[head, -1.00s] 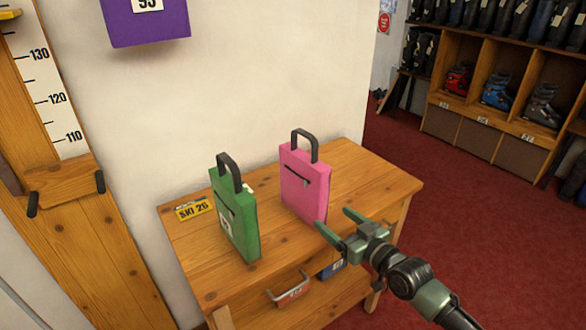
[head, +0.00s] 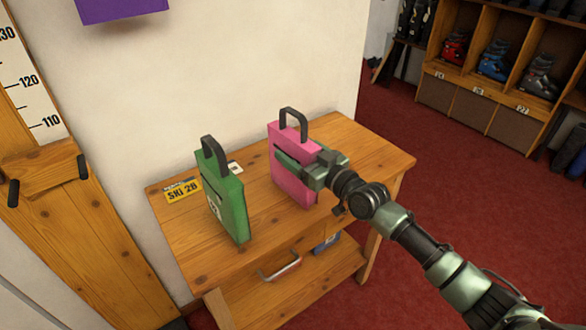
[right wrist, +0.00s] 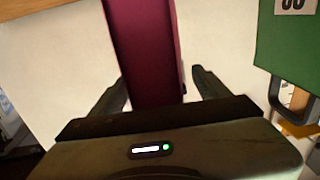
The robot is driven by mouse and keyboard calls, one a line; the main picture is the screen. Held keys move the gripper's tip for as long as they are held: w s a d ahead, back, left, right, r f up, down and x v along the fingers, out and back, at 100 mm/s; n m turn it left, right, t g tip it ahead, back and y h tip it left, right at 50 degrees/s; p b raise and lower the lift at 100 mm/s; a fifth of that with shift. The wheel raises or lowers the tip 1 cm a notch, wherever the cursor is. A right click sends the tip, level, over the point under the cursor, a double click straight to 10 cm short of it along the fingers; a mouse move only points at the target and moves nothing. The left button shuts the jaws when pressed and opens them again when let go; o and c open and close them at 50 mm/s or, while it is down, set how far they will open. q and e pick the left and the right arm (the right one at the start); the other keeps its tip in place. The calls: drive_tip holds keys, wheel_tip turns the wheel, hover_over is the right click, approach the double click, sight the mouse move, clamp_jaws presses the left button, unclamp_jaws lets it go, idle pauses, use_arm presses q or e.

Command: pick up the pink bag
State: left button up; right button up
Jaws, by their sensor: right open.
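The pink bag (head: 292,190) stands upright on the wooden bench, its black handle up. My right gripper (head: 303,166) is at the bag's upper part, one finger across its front face; the other finger is mostly hidden in the head view. In the right wrist view the bag's dark pink narrow side (right wrist: 148,55) runs between the two spread fingers. The fingers are open, one on each side of the bag; I cannot tell whether either touches it. My left gripper is not in view.
A green bag (head: 228,208) stands just left of the pink one; it also shows in the right wrist view (right wrist: 290,45). A yellow "SKI 28" tag (head: 183,190) lies on the bench (head: 370,155). A red-handled item and a blue item (head: 327,243) sit on the lower shelf. The bench's right side is clear.

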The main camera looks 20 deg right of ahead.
drive_tip(key=shift+c, duration=0.3)
clamp_jaws()
drive_tip(key=shift+w+r, duration=0.1)
drive_tip(key=shift+r, duration=0.05)
drive_tip(key=shift+r, duration=0.1)
